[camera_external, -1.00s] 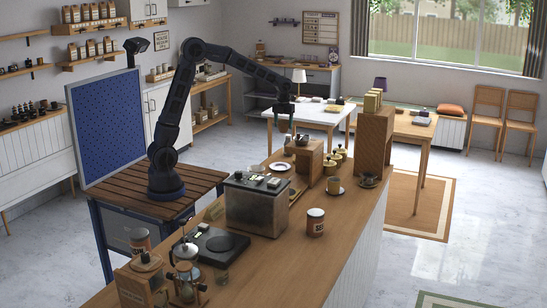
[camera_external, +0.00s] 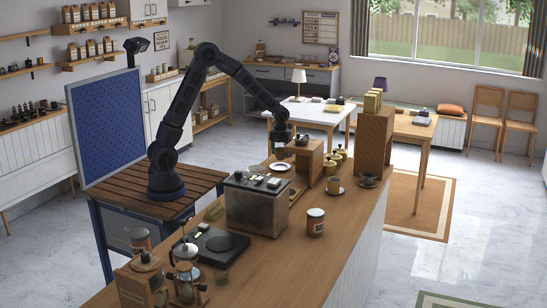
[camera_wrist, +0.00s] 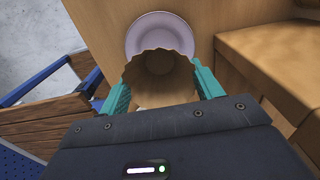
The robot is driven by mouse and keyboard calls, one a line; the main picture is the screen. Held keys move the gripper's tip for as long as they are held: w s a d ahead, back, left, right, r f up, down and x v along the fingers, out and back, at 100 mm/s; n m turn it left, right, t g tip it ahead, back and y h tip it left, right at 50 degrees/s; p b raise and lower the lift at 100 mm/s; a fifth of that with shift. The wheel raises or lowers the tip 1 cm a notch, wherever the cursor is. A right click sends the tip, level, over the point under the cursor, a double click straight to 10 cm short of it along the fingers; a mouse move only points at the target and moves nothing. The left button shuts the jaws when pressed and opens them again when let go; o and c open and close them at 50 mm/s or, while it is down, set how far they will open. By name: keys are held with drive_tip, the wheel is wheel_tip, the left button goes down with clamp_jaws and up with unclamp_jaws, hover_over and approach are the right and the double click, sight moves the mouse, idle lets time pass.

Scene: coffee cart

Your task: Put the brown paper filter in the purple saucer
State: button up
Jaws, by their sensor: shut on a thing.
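The brown paper filter (camera_wrist: 160,90), a fluted cup, is held between the teal fingers of my gripper (camera_wrist: 160,76) in the wrist view. The purple saucer (camera_wrist: 160,20) lies on the wooden counter just beyond and below the filter, which covers its near part in that view. In the external view the saucer (camera_external: 280,166) looks pale, and my gripper (camera_external: 281,145) is above it, near the counter's far left edge. I cannot tell from these views how large the gap between filter and saucer is.
A wooden stand (camera_external: 308,158) with a dark bowl on top is close to the right of my gripper. A glass-sided box machine (camera_external: 256,205) stands nearer on the counter.

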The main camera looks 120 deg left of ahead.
sight(280, 159)
drive_tip(key=shift+f, duration=2.45)
drive_tip(key=shift+f, duration=0.2)
drive_tip(key=o, duration=1)
drive_tip(key=shift+c, duration=0.2)
drive_tip(key=shift+r, duration=0.1)
wheel_tip(280, 159, up, 12)
